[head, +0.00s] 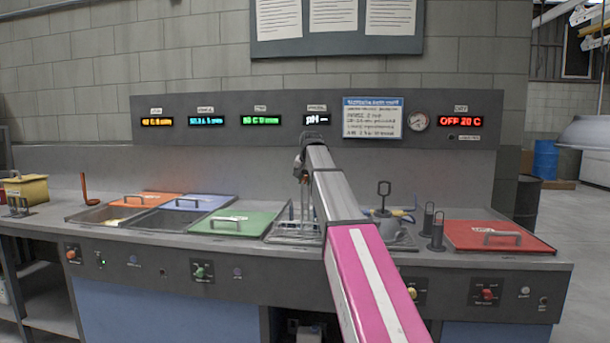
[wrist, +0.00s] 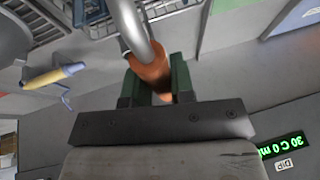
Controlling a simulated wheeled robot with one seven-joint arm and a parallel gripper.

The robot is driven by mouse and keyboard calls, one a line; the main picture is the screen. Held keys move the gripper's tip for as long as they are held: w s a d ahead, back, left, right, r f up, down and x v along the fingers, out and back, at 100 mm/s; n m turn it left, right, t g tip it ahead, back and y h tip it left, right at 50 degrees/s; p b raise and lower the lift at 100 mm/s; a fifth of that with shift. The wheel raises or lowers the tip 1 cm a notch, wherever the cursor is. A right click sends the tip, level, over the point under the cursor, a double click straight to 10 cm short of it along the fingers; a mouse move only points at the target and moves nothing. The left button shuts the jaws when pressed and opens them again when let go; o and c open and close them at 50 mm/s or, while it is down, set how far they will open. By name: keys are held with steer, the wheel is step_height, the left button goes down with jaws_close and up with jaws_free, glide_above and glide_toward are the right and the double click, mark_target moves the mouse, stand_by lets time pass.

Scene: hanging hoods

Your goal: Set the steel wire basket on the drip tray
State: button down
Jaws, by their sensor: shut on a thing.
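My gripper (head: 302,170) hangs over the middle of the bench, to the right of the green lid. In the wrist view its dark green fingers (wrist: 155,78) are shut on the orange-brown sleeve of a curved steel handle (wrist: 128,22), which I take to be the steel wire basket's. In the head view thin upright wires (head: 292,212) run down from below the gripper to a metal-rimmed grid area (head: 283,238) in the bench. I cannot tell basket from drip tray there, or whether the basket touches anything. My arm hides the right side of this area.
A green lid (head: 235,222), a blue lid (head: 200,202) and an orange lid (head: 147,199) lie to the left. A red lid (head: 495,237) lies at the right, beside black cylinders (head: 432,222). A yellow-handled tool (wrist: 52,75) lies near the grid. The display panel (head: 230,122) stands behind.

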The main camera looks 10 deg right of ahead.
stand_by(0.3)
steer(key=c, duration=1)
jaws_free()
steer(key=shift+f, duration=0.1)
steer(key=v, duration=1.2)
